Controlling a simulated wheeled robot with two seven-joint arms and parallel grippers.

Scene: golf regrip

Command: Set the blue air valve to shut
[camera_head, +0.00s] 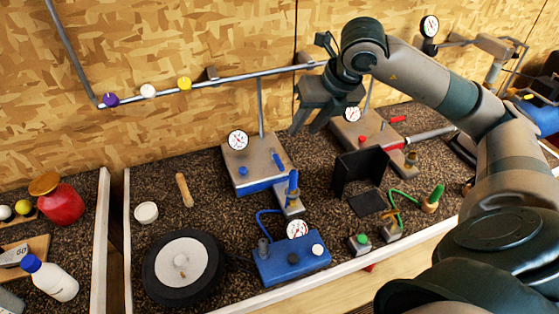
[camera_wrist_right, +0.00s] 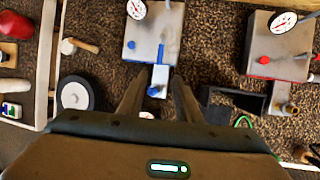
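The blue air valve shows as a small blue lever (camera_head: 279,162) at the right side of a grey box with a blue base (camera_head: 252,185). In the right wrist view the lever (camera_wrist_right: 161,51) lies ahead of my fingertips, pointing nearly along the picture's vertical. My right gripper (camera_head: 308,127) hangs above and to the right of the box. In the right wrist view its two fingers (camera_wrist_right: 157,84) are apart, with nothing held between them. It looks clear of the lever. My left gripper is in neither view.
A gauge (camera_head: 238,140) and a blue button (camera_head: 243,171) are on the box. A similar red-buttoned box (camera_head: 352,128) is at right. A blue gauge unit (camera_head: 291,262) and black disc (camera_head: 158,288) are nearer.

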